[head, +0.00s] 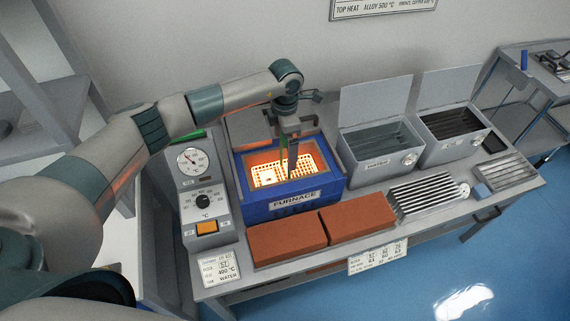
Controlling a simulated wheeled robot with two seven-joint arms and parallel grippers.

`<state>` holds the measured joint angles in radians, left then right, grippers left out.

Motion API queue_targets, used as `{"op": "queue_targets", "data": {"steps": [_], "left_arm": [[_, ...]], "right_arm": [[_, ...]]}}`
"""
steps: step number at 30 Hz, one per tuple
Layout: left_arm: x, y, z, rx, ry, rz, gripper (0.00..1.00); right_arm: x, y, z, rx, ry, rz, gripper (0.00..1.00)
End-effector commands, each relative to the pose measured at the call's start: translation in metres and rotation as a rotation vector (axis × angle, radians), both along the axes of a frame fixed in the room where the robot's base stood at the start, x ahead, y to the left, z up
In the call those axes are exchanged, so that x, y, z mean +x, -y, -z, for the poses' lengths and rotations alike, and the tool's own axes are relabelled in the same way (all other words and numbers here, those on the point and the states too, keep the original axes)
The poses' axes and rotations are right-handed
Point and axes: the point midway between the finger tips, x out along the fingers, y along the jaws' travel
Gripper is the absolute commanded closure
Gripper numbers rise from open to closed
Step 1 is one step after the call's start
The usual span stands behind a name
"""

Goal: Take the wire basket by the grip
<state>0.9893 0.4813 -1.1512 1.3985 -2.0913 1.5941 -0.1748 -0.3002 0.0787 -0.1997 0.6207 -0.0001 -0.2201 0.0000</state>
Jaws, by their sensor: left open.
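The wire basket (315,166) is a pale perforated basket inside the blue furnace (296,205), lit orange by the glowing chamber. My left gripper (286,160) points down over the open furnace, with its fingers apart above or at the middle of the basket. The fingers cover that part, so I cannot tell whether the grip stands between them. Small pale pieces seem to lie at the basket's left side. My right gripper is not in view.
A control panel (205,206) with a gauge and knob stands left of the furnace. Two orange-brown bricks (287,242) lie in front. Two lidded tanks (374,160) and a ribbed metal rack (424,200) are to the right. The raised lids stand behind the tanks.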

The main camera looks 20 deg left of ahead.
Motion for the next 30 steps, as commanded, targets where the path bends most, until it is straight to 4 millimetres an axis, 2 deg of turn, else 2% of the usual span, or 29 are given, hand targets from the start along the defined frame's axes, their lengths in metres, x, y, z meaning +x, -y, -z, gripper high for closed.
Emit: {"op": "queue_targets", "data": {"steps": [5, 17, 26, 27, 30], "left_arm": [[0.0003, -0.0004, 0.0073, 0.001, 0.002, 0.000, 0.02], [0.0003, -0.0003, 0.0072, 0.001, 0.001, 0.000, 0.02], [0.0004, -0.0004, 0.0070, 0.001, 0.001, 0.000, 0.71], [0.0011, -0.0001, 0.0057, 0.000, 0.004, 0.000, 0.74], [0.0010, -0.0002, 0.0057, 0.000, 0.004, 0.000, 0.74]], "right_arm": [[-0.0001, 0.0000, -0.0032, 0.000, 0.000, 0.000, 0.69], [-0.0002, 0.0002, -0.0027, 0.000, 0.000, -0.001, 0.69], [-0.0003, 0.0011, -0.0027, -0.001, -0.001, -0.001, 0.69], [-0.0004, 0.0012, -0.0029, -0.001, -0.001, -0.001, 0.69], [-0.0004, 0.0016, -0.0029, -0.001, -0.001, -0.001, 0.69]]}}
